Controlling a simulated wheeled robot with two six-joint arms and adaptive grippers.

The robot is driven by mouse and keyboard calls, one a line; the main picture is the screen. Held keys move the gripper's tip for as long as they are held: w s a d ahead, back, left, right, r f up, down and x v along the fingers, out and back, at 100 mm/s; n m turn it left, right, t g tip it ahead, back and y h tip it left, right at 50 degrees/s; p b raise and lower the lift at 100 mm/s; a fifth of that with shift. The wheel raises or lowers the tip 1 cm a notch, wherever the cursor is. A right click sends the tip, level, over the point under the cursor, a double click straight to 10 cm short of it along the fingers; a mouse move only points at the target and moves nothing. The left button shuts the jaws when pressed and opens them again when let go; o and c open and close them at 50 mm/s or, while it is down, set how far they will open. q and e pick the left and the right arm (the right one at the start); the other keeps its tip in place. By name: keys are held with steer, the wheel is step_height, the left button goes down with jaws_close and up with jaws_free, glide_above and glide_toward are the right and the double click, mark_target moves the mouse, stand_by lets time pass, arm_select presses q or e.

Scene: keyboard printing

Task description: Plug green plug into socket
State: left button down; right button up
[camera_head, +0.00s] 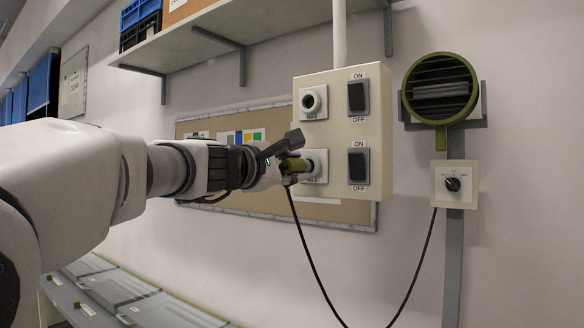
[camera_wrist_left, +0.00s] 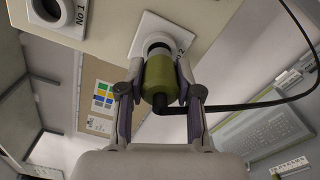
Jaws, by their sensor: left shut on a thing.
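The green plug (camera_wrist_left: 160,78) is between the two fingers of my left gripper (camera_wrist_left: 160,92), with its black cable leaving the back end. In the head view the left gripper (camera_head: 283,165) holds the green plug (camera_head: 297,165) at the lower socket (camera_head: 317,165) of the cream panel (camera_head: 330,205). In the wrist view the plug's front end meets or sits just before the round opening of that socket (camera_wrist_left: 160,42); how deep it is I cannot tell. The upper socket (camera_head: 313,102) is empty. My right gripper is not in view.
Two black ON/OFF switches (camera_head: 358,96) sit on the panel's right side. The black cable (camera_head: 316,280) hangs in a loop toward a dial box (camera_head: 453,184) under a green round fan (camera_head: 441,88). A shelf (camera_head: 215,38) is above and a cork board (camera_head: 240,208) is behind.

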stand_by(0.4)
arm_select(q)
steer(key=shift+w+d, duration=0.15)
steer(key=shift+w, duration=0.1)
stand_by(0.3)
steer(key=shift+b, duration=0.3)
stand_by(0.5)
steer(key=shift+w+d+r, duration=0.15)
stand_by(0.3)
